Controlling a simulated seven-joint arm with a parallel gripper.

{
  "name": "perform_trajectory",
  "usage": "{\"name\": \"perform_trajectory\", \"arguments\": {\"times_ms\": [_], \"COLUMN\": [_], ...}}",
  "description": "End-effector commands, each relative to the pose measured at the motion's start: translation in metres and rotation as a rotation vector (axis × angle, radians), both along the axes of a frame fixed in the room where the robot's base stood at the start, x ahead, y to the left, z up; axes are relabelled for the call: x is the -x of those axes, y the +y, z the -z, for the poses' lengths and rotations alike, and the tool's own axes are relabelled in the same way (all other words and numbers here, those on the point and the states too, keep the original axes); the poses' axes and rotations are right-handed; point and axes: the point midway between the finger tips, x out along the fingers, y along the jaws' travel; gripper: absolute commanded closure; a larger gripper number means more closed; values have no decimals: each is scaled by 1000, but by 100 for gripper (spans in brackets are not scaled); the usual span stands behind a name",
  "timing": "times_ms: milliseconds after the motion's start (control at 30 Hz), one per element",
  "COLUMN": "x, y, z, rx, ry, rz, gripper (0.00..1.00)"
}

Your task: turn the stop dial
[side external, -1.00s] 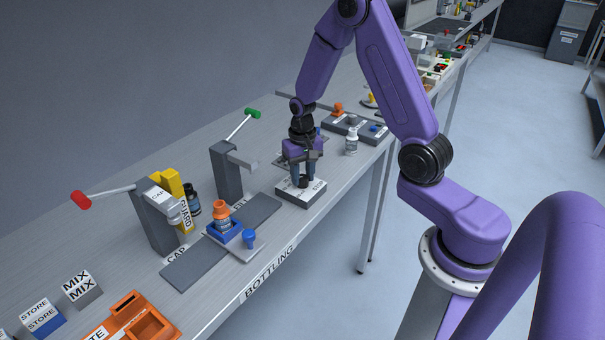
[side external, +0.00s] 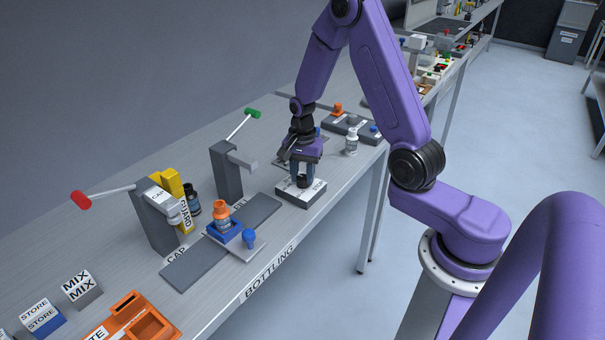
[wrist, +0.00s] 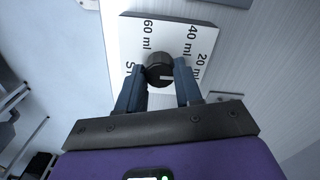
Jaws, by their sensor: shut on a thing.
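The stop dial (wrist: 158,68) is a round black knob on a white-topped block (wrist: 130,35). In the wrist view, "60 ml", "40 ml" and "20 ml" labels show around it, and another label is partly hidden by a finger. My gripper (wrist: 160,78) is shut on the dial, one finger on each side. In the side view, my gripper (side external: 305,182) points down over the block (side external: 290,199) on the bench, and its fingers largely hide the dial.
A press with a green-tipped lever (side external: 228,175) stands left of the block. A white bottle (side external: 351,142) stands behind right, near a grey tray (side external: 368,135). An orange-capped bottle (side external: 222,215) sits in a blue holder at front left. The bench edge is close in front.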

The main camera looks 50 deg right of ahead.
Motion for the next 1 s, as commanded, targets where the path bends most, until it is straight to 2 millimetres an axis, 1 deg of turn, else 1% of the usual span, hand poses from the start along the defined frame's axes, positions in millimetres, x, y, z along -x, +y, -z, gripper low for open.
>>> {"name": "perform_trajectory", "arguments": {"times_ms": [200,633,667,700,733,1000], "x": [0,0,0,0,0,0], "y": [1,1,1,1,1,0], "z": [0,0,0,0,0,0], "rx": [0,-1,-1,-1,-1,0], "ry": [2,1,1,1,1,0], "rz": [43,51,51,51,51,49], "gripper": [96,96,59,46,40,40]}}
